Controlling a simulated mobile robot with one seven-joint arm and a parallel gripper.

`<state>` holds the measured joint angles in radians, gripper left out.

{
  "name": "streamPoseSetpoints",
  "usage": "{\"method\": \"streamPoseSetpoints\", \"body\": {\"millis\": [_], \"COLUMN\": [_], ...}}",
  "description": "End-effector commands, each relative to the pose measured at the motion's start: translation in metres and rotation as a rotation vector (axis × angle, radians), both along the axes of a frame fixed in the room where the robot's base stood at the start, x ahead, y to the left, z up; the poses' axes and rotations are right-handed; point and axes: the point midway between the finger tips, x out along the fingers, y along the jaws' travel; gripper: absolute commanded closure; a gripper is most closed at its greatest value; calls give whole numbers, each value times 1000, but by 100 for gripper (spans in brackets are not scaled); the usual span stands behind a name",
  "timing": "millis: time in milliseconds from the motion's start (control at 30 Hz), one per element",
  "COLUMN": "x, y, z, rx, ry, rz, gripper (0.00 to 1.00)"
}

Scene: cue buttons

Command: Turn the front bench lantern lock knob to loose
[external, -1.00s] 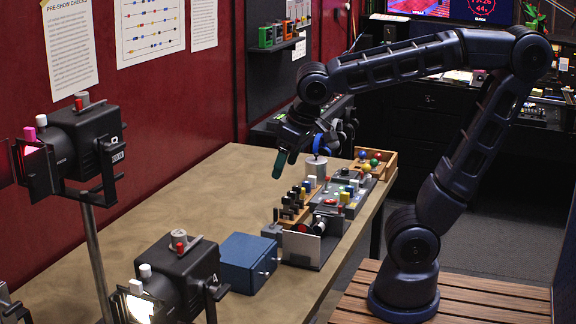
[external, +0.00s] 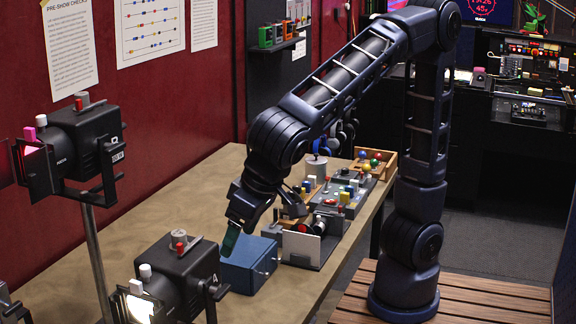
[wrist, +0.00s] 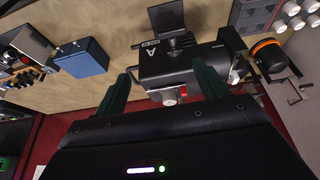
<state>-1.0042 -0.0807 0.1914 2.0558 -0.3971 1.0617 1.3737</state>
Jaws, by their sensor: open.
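The black lantern marked A (external: 180,275) stands at the front end of the bench. A grey knob (external: 186,239) with a red piece beside it sits on its top, and small white knobs (external: 145,271) sit toward its front. In the wrist view the lantern (wrist: 165,65) lies ahead, between and beyond my green fingertips, with a red and white knob (wrist: 170,96) on its near side. My gripper (external: 230,241) is open and empty, just right of the lantern's top and apart from it. Which knob is the lock, and its setting, cannot be told.
A blue box (external: 250,265) stands close right of the lantern, just beyond my gripper. A panel with several coloured knobs (external: 340,190) is farther back on the bench. Another lantern (external: 80,140) is on a stand at left. The bench's left middle (external: 150,210) is clear.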

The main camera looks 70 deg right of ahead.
Motion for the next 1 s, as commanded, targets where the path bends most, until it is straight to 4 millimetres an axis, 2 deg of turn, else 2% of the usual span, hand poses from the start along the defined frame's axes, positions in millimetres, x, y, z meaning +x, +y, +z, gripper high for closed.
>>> {"method": "streamPoseSetpoints", "body": {"millis": [33,100,267,467,800,1000], "x": [-7,-13,-16,-7,14,22], "y": [10,19,26,25,25,25], "z": [-1,-3,-7,-29,-81,-99], "rx": [2,5,8,5,6,7], "ry": [-3,-6,-8,-7,-7,-8], "rz": [5,3,1,1,1,1], "gripper": [27,27,27,27,27,27]}}
